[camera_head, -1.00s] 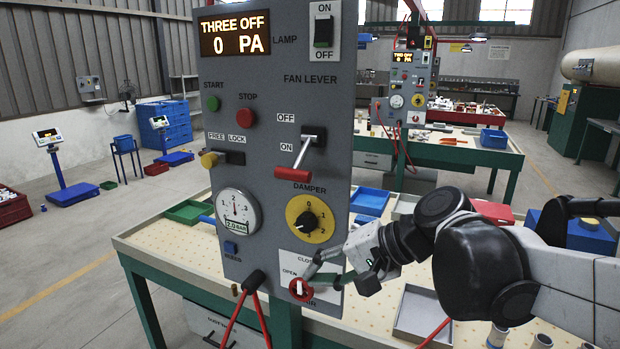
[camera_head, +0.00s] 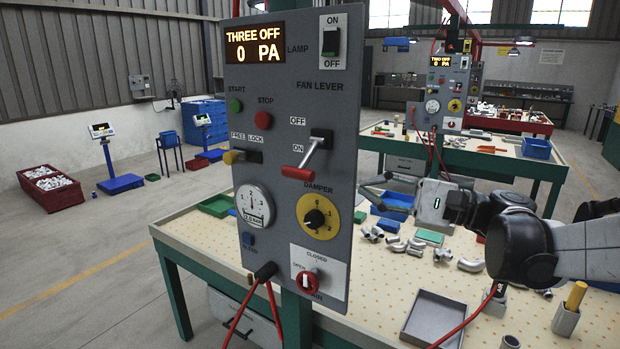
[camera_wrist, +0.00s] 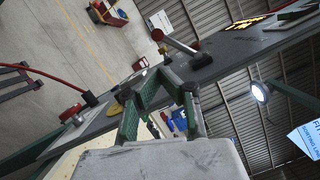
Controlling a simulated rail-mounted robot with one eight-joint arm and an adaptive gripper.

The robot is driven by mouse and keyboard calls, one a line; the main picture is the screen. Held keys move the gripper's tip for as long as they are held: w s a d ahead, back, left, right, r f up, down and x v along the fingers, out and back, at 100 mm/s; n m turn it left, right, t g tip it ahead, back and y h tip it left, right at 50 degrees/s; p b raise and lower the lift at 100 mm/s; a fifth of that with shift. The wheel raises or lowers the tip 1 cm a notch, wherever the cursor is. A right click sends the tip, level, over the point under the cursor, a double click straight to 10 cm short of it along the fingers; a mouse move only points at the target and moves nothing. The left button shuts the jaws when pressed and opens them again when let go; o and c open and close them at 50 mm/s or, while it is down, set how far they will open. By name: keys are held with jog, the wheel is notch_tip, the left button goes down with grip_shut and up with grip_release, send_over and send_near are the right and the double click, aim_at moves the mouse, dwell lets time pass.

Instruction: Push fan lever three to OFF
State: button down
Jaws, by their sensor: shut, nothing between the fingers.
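The grey control panel (camera_head: 270,95) stands upright with its display reading THREE OFF and 0 PA. Its fan lever (camera_head: 298,173) has a silver rod and a red grip, and points down and out near the ON label, below the OFF label. My gripper (camera_head: 372,189) is to the right of the panel, level with the damper knob (camera_head: 318,218). It is shut and empty, apart from the lever. In the wrist view the green fingers of my gripper (camera_wrist: 168,85) are near the panel edge, and a red-ended rod that looks like the lever (camera_wrist: 181,45) is beyond them.
The lamp switch (camera_head: 330,42) is above the lever, and the START and STOP buttons are to the left. A red air valve (camera_head: 306,283) is at the panel's bottom. A grey tray (camera_head: 435,320) and metal pipe parts are on the bench (camera_head: 390,270).

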aim_at(307, 158)
jog(key=p+x, duration=0.1)
jog(key=x, duration=0.9)
jog(key=shift+s+a, duration=0.1)
jog(key=shift+a, duration=0.05)
dwell(0.4)
